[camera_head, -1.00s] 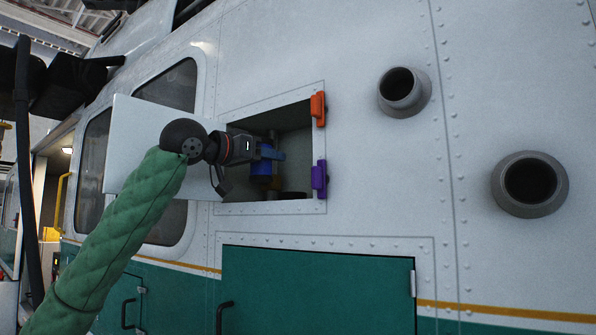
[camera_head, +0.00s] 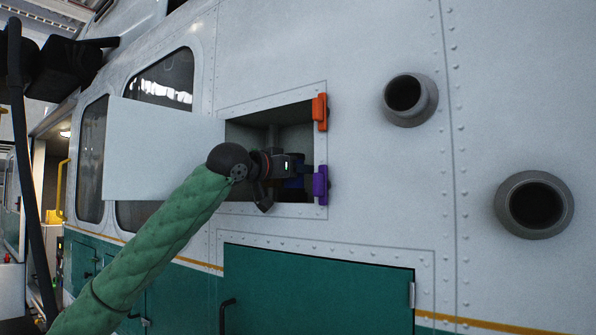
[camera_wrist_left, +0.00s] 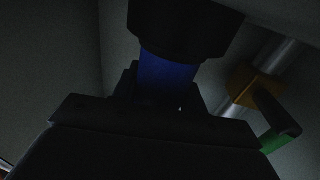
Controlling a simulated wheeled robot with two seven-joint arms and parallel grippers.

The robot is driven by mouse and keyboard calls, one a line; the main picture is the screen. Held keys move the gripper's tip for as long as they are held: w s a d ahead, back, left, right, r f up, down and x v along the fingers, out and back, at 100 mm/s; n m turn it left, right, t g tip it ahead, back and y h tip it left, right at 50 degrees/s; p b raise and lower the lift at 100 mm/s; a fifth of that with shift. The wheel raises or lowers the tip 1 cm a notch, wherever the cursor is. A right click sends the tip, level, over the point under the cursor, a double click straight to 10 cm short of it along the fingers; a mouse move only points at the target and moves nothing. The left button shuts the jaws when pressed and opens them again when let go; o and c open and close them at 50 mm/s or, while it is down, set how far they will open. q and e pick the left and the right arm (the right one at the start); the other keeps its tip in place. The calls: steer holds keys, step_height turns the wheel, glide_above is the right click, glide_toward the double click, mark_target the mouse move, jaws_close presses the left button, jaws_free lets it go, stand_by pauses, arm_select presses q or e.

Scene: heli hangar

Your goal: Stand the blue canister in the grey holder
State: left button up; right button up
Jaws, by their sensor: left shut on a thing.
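My left gripper (camera_head: 303,170) is inside the open wall compartment, shut on the blue canister (camera_head: 293,184). In the head view only a small dark blue part of the canister shows below and behind the gripper. In the left wrist view the blue canister (camera_wrist_left: 167,78) stands between the fingers and meets a wider dark round part (camera_wrist_left: 185,30). I cannot tell whether that part is the canister's end or the grey holder. The holder cannot be made out for certain in the head view, and whether the canister is seated is hidden. My right gripper is out of view.
The compartment door (camera_head: 160,150) hangs open to the left. An orange latch (camera_head: 320,111) and a purple latch (camera_head: 320,185) sit on the right edge. In the left wrist view a yellow valve (camera_wrist_left: 240,82) with a green-ended handle (camera_wrist_left: 277,140) is close to the right.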

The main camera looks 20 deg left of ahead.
arm_select(q)
steer(key=shift+f, duration=0.75)
steer(key=o, duration=1.1)
steer(key=shift+c, duration=0.2)
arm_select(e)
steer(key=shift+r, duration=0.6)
arm_select(q)
steer(key=shift+s, duration=0.1)
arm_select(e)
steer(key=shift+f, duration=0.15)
arm_select(q)
steer(key=shift+s+a+f, duration=0.1)
steer(key=shift+s+a, duration=0.1)
steer(key=shift+s, duration=0.05)
steer(key=b+v, duration=0.3)
steer(key=v, duration=0.3)
steer(key=shift+f+b, duration=0.1)
steer(key=shift+b, duration=0.25)
steer(key=shift+r+b+v, duration=0.15)
steer(key=shift+b+v, duration=0.4)
steer(key=shift+v, duration=0.75)
steer(key=shift+r+b+v, duration=0.15)
steer(key=shift+b+v, duration=0.35)
steer(key=shift+v, duration=0.85)
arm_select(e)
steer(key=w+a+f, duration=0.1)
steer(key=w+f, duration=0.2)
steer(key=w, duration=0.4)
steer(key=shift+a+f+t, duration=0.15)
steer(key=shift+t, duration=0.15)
